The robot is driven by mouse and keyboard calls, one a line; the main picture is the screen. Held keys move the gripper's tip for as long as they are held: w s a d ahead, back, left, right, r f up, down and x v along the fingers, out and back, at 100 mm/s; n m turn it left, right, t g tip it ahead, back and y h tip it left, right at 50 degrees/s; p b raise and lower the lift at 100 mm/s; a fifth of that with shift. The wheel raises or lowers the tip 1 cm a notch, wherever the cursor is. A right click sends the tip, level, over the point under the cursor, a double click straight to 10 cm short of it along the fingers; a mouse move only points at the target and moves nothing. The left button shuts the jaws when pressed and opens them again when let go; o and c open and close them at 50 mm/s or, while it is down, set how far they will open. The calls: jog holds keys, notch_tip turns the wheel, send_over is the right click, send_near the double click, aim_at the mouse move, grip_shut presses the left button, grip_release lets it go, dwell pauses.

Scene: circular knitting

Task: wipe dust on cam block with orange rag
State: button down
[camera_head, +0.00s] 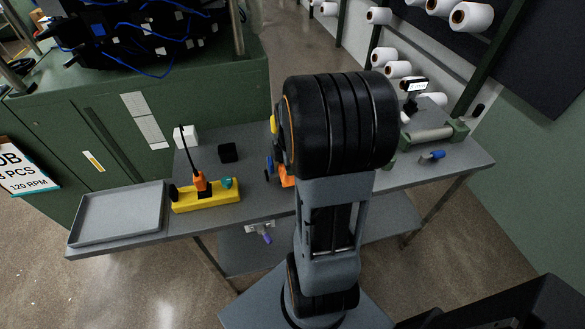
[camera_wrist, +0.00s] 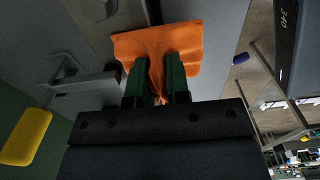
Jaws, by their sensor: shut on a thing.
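The orange rag (camera_wrist: 190,38) is spread between and beyond the green fingertips of my gripper (camera_wrist: 157,66) in the wrist view. The fingers are shut on its bunched middle, and its loose edges flare out over a grey surface. In the head view my arm hides the gripper; an orange bit (camera_head: 287,180) shows at the arm's left edge, probably the rag. A grey metal part with a bracket (camera_wrist: 88,84) lies left of the fingers in the wrist view; I cannot tell if it is the cam block. No dust can be made out.
The grey workbench (camera_head: 250,200) carries an empty tray (camera_head: 118,222), a yellow tool holder (camera_head: 206,196), a black cube (camera_head: 228,152), a white block (camera_head: 187,136) and a green-ended roller fixture (camera_head: 430,135). A blue-handled tool (camera_head: 432,156) lies at right. A knitting machine stands behind left.

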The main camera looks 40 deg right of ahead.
jog(key=shift+s+d+f, duration=0.1)
jog(key=shift+s+d, duration=0.25)
jog(key=shift+d, duration=0.3)
jog(key=shift+w+a, duration=0.35)
jog(key=shift+a, duration=0.35)
jog(key=shift+d, duration=0.15)
jog(key=shift+s+d, duration=0.3)
jog(key=shift+d, duration=0.2)
jog(key=shift+w+a, duration=0.3)
jog(key=shift+a, duration=0.35)
jog(key=c, duration=1.3)
grip_release()
jog(key=shift+c, duration=0.2)
jog(key=shift+f, duration=0.2)
jog(key=shift+c, duration=0.4)
